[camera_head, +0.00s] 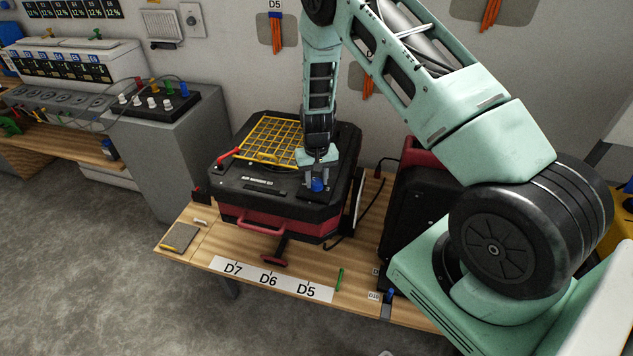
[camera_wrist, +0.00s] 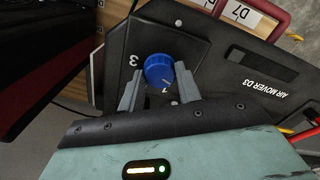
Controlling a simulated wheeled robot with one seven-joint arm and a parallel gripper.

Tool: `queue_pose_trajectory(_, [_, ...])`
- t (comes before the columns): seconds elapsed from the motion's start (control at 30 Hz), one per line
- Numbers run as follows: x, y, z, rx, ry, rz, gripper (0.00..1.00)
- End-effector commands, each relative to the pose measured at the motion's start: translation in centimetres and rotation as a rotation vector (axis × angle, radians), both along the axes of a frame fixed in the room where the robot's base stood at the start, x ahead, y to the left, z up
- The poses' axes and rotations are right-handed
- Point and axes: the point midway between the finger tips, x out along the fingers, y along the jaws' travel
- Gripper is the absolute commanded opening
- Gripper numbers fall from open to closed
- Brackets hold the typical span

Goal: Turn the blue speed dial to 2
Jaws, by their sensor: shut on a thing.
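The blue speed dial (camera_wrist: 158,68) sits on a black panel of the air mover (camera_head: 285,207), which is labelled AIR MOVER D3. My gripper (camera_wrist: 158,86) reaches down over it from above, with one finger on each side, and is shut on the dial. A white mark shows on the dial's face toward my gripper. An upside-down 3 is printed beside the dial; other numbers are hidden or too small to read. In the head view the blue dial (camera_head: 317,185) shows just below my gripper (camera_head: 318,178), near the air mover's right side.
The air mover has a yellow grille (camera_head: 268,138) and a red lever (camera_head: 229,154) on top. It stands on a wooden table (camera_head: 205,245) with a D7, D6, D5 strip (camera_head: 268,279) in front. A black and red case (camera_head: 408,205) stands close on the right.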

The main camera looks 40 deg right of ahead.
Motion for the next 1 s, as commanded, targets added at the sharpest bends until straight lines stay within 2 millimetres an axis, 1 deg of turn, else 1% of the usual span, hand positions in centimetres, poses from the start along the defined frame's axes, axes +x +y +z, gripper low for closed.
queue_pose_trajectory(0.03, [0.05, 0.00, -0.20, 0.000, -0.001, -0.042, 0.11])
queue_pose_trajectory(1.0, [0.02, -0.02, 0.05, -0.001, -0.001, -0.965, 0.11])
